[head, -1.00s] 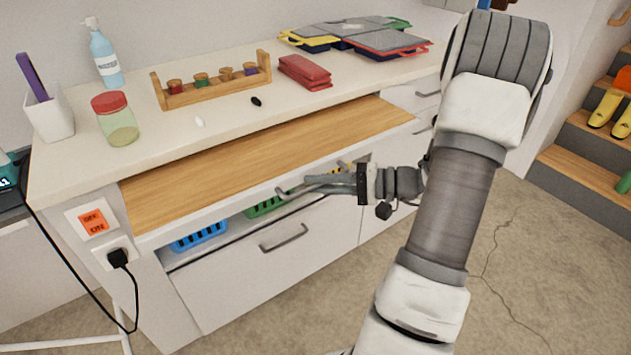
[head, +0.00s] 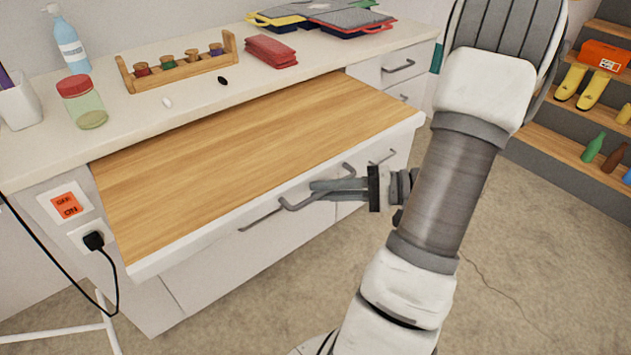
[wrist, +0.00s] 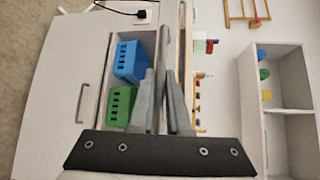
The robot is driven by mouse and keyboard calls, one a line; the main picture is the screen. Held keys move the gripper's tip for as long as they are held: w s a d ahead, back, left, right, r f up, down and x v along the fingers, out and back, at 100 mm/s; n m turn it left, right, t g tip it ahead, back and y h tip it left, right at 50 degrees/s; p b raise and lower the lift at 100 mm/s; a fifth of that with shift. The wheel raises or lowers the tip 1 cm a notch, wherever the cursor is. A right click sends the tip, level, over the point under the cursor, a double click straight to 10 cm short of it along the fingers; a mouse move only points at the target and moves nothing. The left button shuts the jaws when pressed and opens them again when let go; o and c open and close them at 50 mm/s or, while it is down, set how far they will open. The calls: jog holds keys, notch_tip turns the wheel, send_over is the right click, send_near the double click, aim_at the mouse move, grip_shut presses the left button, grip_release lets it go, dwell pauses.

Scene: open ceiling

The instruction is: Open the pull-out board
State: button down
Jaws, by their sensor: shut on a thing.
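The pull-out board (head: 250,150) is a wooden panel with a white front edge. In the head view it stands well out from under the white worktop, across most of the cabinet's width. Its grey bar handle (head: 294,204) is on the front edge. My gripper (head: 318,190) is shut on this handle, coming from the right.
The worktop (head: 130,118) holds a red-lidded jar (head: 83,102), a wooden rack (head: 180,65), a red pouch (head: 271,51) and a bottle (head: 68,42). A blue basket (wrist: 130,60) and green basket (wrist: 120,105) sit below the board. Floor in front is open. Shelves (head: 560,130) stand right.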

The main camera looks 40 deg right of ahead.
jog(key=shift+s+d, duration=0.1)
jog(key=shift+s, duration=0.65)
jog(key=c, duration=0.9)
grip_release()
jog(key=p+v, duration=0.3)
jog(key=v, duration=1.4)
jog(key=shift+s+d+r, duration=0.1)
jog(key=shift+s, duration=0.1)
